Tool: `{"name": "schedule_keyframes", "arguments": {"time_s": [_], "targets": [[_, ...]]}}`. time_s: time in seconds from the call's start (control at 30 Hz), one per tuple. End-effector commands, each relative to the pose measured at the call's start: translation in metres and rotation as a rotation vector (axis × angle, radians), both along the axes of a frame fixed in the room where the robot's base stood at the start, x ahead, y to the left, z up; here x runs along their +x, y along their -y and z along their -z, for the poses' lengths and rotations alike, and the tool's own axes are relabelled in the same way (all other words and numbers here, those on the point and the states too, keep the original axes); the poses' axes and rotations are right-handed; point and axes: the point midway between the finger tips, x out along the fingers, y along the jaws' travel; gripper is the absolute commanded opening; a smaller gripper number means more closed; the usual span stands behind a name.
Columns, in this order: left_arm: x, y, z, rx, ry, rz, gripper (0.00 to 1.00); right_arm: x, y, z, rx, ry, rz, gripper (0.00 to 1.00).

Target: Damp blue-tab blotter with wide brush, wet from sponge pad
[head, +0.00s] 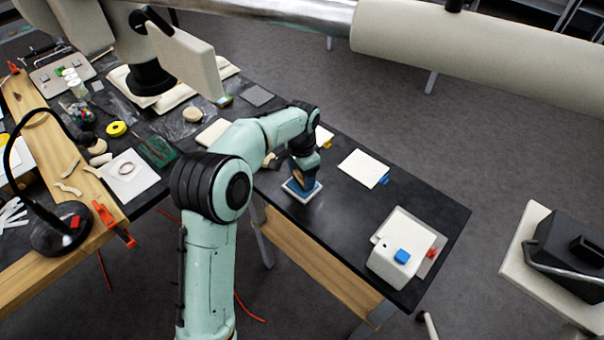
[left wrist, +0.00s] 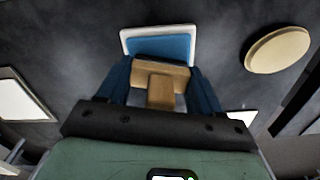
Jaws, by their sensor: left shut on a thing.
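My left gripper (head: 305,178) is over the sponge pad (head: 291,191), a blue pad in a shallow white tray. In the left wrist view my left gripper (left wrist: 160,82) is shut on the wide brush (left wrist: 162,90), which has a wooden handle and broad head. The brush head overlaps the near part of the sponge pad (left wrist: 160,46); I cannot tell whether it touches. The blue-tab blotter (head: 362,167), a white sheet with a blue tab (head: 384,180), lies flat to the right of the pad. My right gripper is not in view.
A white block with a blue piece (head: 402,256) stands near the table's right end. A sheet with a yellow tab (head: 324,138) lies behind the arm. A round tan disc (left wrist: 277,50) shows in the left wrist view. Dark tabletop (head: 340,215) is clear between pad and block.

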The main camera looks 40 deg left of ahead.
Motion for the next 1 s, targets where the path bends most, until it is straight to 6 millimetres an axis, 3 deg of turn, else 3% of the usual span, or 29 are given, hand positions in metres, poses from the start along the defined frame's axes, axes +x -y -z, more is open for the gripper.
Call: {"name": "schedule_keyframes", "arguments": {"time_s": [1.0], "targets": [[0.000, 0.000, 0.011, 0.000, 0.000, 0.000, 0.41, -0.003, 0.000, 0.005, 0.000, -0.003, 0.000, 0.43]]}}
